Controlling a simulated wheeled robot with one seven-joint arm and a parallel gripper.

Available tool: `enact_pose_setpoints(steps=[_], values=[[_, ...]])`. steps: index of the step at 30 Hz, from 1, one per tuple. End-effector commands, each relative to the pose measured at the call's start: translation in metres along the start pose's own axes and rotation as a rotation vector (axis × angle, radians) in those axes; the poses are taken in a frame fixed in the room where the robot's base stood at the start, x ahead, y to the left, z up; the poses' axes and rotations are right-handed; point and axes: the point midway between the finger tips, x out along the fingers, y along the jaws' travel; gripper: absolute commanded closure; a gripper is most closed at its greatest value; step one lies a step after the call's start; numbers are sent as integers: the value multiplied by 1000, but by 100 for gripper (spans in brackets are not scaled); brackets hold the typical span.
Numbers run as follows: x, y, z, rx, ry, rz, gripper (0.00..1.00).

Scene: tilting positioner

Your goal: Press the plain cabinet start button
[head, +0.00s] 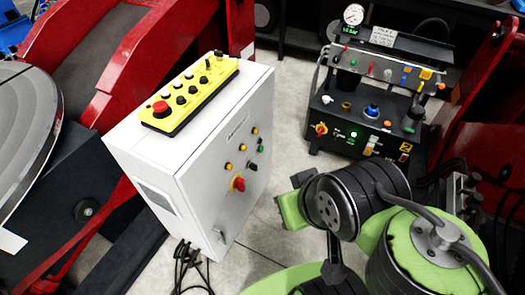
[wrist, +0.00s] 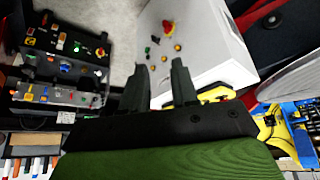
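The white cabinet (head: 215,175) stands left of centre in the head view. Its front face carries a green button (head: 261,148), a black selector (head: 252,165), several yellow buttons (head: 242,165) and a red-and-yellow rotary knob (head: 238,184). The wrist view shows the cabinet (wrist: 215,45) turned over, with the green button (wrist: 147,50) small and blurred near its edge. My gripper (wrist: 159,66) is open and empty, its two fingers apart and pointing toward the cabinet face. I cannot tell the exact gap to the buttons. No label on the green button is readable.
A yellow pendant (head: 190,95) with a red mushroom button lies on the cabinet top. A black control bench (head: 340,145) with a gauge, knobs and a lit green button stands at the back right. Red machine frames flank the area. Bare floor (head: 290,105) lies between cabinet and bench.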

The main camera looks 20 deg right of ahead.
Motion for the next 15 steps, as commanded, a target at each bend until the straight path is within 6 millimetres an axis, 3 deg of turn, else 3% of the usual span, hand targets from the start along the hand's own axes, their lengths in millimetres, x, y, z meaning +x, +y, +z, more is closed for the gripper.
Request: enact_pose_setpoints(steps=[1, 5, 15], values=[[0, 0, 0, 0, 0, 0, 80], [0, 0, 0, 0, 0, 0, 100], [0, 0, 0, 0, 0, 0, 100]])
